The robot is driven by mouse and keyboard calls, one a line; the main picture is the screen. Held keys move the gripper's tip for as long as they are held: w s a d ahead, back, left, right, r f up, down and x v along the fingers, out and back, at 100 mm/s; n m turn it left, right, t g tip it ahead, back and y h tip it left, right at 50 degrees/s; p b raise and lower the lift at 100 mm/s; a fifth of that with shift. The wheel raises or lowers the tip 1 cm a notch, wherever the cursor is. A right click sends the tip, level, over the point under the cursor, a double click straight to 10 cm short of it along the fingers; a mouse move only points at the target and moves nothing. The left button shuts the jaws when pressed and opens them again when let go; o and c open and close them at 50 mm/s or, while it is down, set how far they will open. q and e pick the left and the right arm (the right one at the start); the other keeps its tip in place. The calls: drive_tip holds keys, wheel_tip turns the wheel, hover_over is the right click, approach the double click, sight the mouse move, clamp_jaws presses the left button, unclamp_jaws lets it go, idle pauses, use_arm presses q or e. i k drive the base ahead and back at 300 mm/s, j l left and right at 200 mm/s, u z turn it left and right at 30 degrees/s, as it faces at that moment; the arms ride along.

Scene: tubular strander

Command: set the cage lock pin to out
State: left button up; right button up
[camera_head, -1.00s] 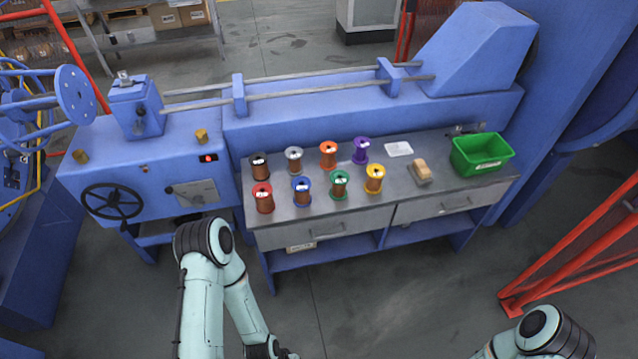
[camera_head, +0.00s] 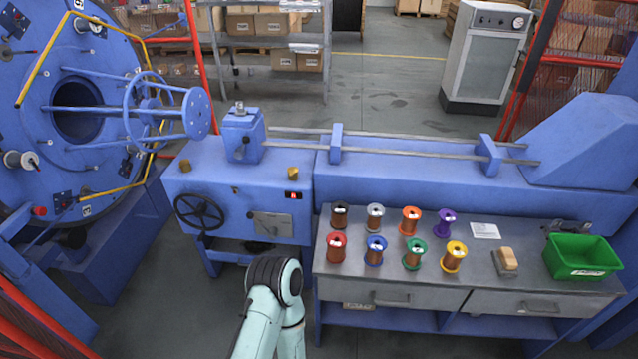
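I cannot tell for sure which part is the cage lock pin. A blue cage (camera_head: 165,108) with round end plates stands at the left, in front of the large blue disc (camera_head: 62,105). A small blue block (camera_head: 243,135) with a grey knob on top stands right of the cage. A metal plate with a small lever (camera_head: 272,225) is on the front of the blue housing below, beside a black handwheel (camera_head: 199,212).
A grey bench (camera_head: 465,272) at the right carries several coloured spools, a tan block (camera_head: 506,260) and a green bin (camera_head: 581,257). Two brass knobs (camera_head: 184,165) sit on the housing. A red frame (camera_head: 40,318) stands at the lower left. The floor below the housing is clear.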

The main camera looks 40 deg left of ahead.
sight(41, 211)
drive_tip(key=u, duration=3.05)
